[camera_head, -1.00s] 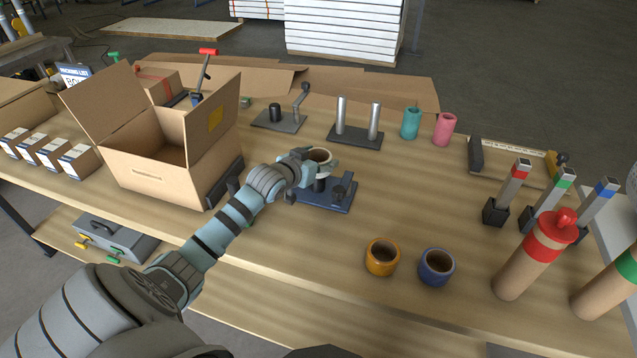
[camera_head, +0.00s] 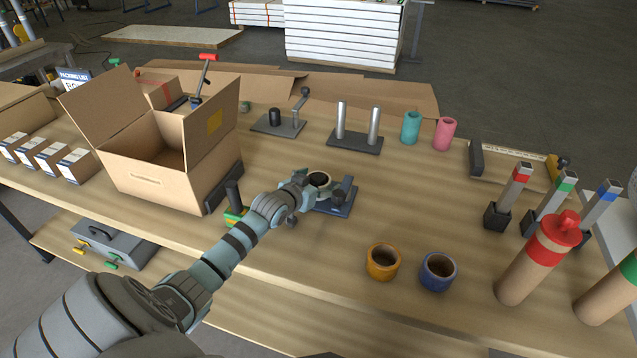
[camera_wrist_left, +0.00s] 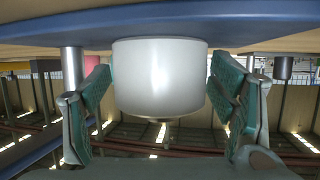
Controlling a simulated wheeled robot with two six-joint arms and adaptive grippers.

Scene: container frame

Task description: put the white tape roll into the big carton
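The white tape roll (camera_head: 320,179) shows in the head view at the blue stand (camera_head: 341,207), over its left part. In the left wrist view the roll (camera_wrist_left: 160,78) fills the middle, close against or just above a blue plate. My left gripper (camera_head: 311,186) has its fingers on either side of the roll; in the wrist view its green pads (camera_wrist_left: 163,85) lie along both sides with hardly any gap. The stand's post under the roll is hidden. The big carton (camera_head: 150,179) stands open to the left, flaps up, and looks empty. My right gripper is out of view.
A black post on a green and yellow base (camera_head: 235,213) stands between carton and arm. Orange (camera_head: 382,262) and blue (camera_head: 437,271) rolls stand in front. A two-post stand (camera_head: 355,140) and teal roll (camera_head: 411,128) are behind. The table right of the blue stand is clear.

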